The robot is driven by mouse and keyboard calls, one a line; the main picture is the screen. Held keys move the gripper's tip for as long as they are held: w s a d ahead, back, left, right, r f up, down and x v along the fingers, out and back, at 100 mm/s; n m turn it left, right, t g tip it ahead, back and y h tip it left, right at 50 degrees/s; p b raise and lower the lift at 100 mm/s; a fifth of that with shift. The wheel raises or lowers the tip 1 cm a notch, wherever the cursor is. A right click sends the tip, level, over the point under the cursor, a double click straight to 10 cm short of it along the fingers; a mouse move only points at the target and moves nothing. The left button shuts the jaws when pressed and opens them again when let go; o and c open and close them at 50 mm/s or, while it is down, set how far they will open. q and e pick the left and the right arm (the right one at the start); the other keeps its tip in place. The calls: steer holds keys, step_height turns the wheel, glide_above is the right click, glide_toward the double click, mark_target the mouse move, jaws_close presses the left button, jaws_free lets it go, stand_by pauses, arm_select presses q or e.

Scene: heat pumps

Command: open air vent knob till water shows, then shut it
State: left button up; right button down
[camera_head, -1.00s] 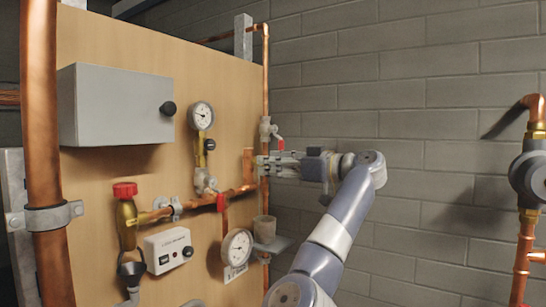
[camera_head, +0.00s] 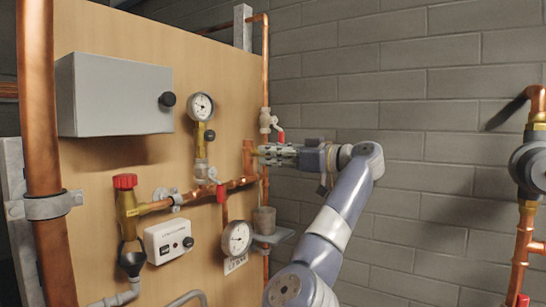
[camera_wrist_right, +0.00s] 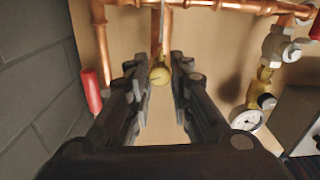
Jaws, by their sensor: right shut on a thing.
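The air vent knob is a small round brass piece (camera_wrist_right: 160,76) between my fingers in the right wrist view, in front of a vertical copper pipe. My right gripper (camera_head: 262,151) is shut on it and reaches in from the right. The gripper also fills the right wrist view (camera_wrist_right: 159,90), with a dark finger on each side of the knob. In the head view the fingers mostly hide the knob. No water can be made out at the vent. A grey-brown cup (camera_head: 264,220) stands below the gripper on a small bracket. My left gripper is out of view.
A red-handled valve (camera_head: 267,122) sits just above my right gripper. A pressure gauge (camera_head: 201,107), a lower dial gauge (camera_head: 237,238), a grey box (camera_head: 115,95) and a red-capped valve (camera_head: 125,182) are on the wooden board. A brick wall (camera_head: 410,100) stands behind my arm.

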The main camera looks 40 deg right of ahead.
steer(key=shift+f, duration=0.1)
steer(key=m+b, duration=0.6)
steer(key=m, duration=1.5)
steer(key=shift+a, duration=0.1)
steer(key=shift+m, duration=0.4)
steer(key=c, duration=1.4)
jaws_free()
